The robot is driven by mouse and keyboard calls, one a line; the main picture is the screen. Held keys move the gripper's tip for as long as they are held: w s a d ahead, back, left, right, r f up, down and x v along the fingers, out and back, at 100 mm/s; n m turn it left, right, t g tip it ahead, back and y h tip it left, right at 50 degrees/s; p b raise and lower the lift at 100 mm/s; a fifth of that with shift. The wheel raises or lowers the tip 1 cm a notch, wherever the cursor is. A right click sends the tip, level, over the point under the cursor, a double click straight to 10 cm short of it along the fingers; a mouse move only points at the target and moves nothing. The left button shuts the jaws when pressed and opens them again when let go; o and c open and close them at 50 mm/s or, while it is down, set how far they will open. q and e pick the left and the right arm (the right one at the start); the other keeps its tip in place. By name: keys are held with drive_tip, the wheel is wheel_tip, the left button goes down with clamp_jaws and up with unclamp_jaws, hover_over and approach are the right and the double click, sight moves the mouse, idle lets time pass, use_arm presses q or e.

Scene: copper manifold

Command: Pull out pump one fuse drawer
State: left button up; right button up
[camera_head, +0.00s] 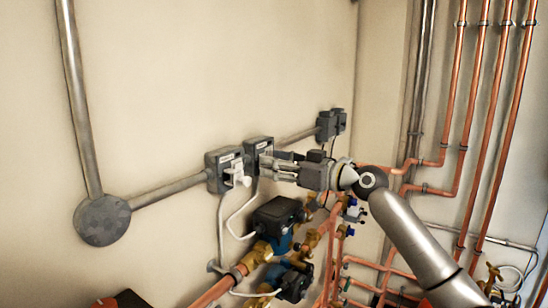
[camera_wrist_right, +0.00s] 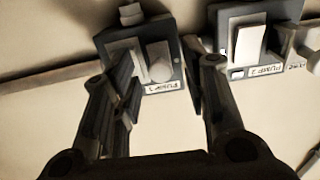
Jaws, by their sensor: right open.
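The pump one box (camera_wrist_right: 178,66) is a grey wall unit, upside down in my right wrist view, with a label reading PUMP 1. It carries a flat white plate (camera_wrist_right: 122,56) and a white protruding piece, seemingly the fuse drawer (camera_wrist_right: 159,62). My right gripper (camera_wrist_right: 158,82) is open, its fingers on either side of the white piece. I cannot tell whether they touch it. In the head view, my right gripper (camera_head: 269,167) is at the middle grey box (camera_head: 259,144) and partly hides it. My left gripper is not in view.
The pump two box (camera_wrist_right: 290,10) stands beside it, with a white protruding part; it seems to be the left box (camera_head: 213,171) in the head view. Further boxes (camera_head: 330,122) are to the right. Pumps (camera_head: 277,214) and copper pipes (camera_head: 325,250) lie below.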

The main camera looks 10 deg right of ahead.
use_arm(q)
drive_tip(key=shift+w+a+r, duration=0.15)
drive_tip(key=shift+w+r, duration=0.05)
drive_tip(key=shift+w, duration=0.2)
use_arm(e)
drive_tip(key=shift+w+a, duration=0.15)
drive_tip(key=c, duration=0.9)
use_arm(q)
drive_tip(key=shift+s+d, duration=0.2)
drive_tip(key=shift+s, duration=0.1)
use_arm(e)
clamp_jaws()
